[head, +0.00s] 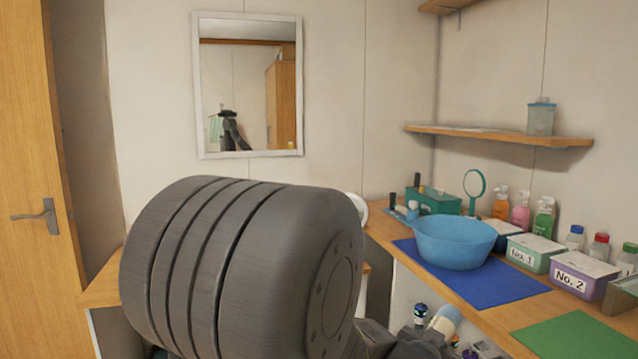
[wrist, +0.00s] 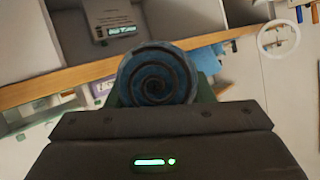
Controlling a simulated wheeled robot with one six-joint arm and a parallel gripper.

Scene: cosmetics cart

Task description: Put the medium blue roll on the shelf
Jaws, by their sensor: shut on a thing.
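My gripper (wrist: 160,118) is shut on a blue roll (wrist: 157,74) in the wrist view. The roll's round end faces the camera and shows a dark spiral. The finger ends are mostly hidden around the roll. A wooden board (wrist: 50,87) runs behind the roll, and the gap between them cannot be judged. In the head view a wooden wall shelf (head: 480,134) is at the upper right. My dark grey arm link fills the lower middle there, and the held roll cannot be made out.
A wooden counter (head: 480,318) at the right holds a blue bowl (head: 454,242) on a blue mat (head: 520,286), labelled boxes (head: 534,252), bottles and a green mat (head: 570,337). A clear container (head: 541,118) stands at the wall shelf's right. The shelf's left part looks mostly clear.

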